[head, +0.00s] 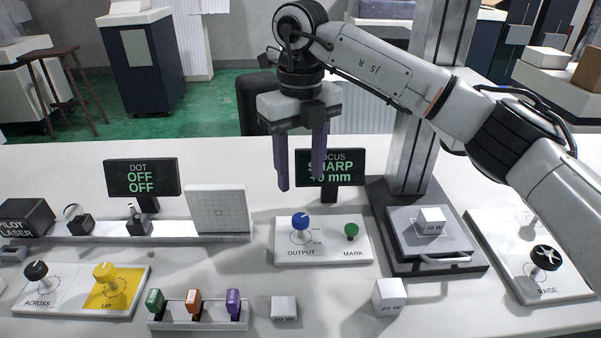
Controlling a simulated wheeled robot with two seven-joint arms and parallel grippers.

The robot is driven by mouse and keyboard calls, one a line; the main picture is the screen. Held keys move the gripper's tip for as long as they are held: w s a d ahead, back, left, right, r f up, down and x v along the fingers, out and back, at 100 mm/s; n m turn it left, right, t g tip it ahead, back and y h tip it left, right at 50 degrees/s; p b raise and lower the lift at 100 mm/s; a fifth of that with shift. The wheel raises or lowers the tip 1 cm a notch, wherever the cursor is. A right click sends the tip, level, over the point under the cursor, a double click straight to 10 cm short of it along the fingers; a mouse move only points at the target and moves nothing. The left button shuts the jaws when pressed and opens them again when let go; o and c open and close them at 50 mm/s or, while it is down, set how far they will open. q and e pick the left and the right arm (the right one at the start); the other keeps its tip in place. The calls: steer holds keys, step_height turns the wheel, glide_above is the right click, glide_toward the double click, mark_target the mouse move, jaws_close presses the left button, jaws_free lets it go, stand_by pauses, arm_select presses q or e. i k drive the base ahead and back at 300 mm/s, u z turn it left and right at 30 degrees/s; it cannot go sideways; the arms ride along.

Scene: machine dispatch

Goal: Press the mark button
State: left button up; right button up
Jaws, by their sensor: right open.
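The mark button (351,230) is a small green knob above the label MARK, on the right side of a white panel (323,254). A blue knob (300,221) labelled OUTPUT stands to its left on the same panel. My right gripper (301,185) points down above and behind the panel, with its two dark fingers apart and nothing between them. It is up and to the left of the green button in the picture and does not touch it. My left gripper is not in view.
The FOCUS display (343,194) reads SHARP and stands behind the panel. A dark stand (455,262) with a white block (432,221) is to the right. Another block (389,297) lies in front. The DOT display (142,177) reads OFF. Coloured keys (194,302) stand front left.

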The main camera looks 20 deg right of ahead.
mark_target(351, 230)
steer(key=k, duration=1)
